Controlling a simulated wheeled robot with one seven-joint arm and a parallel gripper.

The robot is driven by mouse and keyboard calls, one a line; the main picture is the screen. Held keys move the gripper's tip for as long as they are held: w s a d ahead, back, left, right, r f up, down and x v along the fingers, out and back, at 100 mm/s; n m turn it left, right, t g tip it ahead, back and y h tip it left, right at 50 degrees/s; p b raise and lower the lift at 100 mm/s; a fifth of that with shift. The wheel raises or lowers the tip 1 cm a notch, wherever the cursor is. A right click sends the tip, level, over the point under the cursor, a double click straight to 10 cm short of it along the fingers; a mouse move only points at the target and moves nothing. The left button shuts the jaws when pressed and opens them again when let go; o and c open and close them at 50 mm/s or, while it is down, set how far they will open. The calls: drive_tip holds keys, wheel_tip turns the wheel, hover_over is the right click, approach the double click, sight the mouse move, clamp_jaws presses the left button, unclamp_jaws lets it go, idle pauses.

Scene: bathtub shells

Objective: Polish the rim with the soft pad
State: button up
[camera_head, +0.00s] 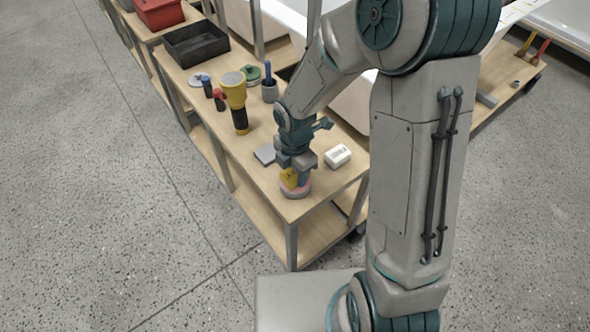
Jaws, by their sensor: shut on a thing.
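A round pad (296,193) with a pinkish disc base and a yellow grip stands at the near corner of the wooden bench (246,158). My gripper (297,176) points down over it and is shut on its yellow grip. The disc looks to be at the bench top; I cannot tell whether it touches. A white bathtub shell (352,106) shows behind my arm, with much of it and its rim hidden.
A yellow and black polisher (236,100), a grey cup with a blue tool (269,88), a grey flat block (265,154) and a white box (338,156) stand nearby. A black tray (196,44) and red bin (159,12) are farther back. Floor at left is clear.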

drive_tip(key=shift+s+f, duration=0.1)
drive_tip(key=shift+f, duration=0.4)
idle(1.2)
wheel_tip(320, 180, up, 7)
drive_tip(key=p, duration=0.6)
drive_tip(key=shift+p, duration=0.3)
idle(0.4)
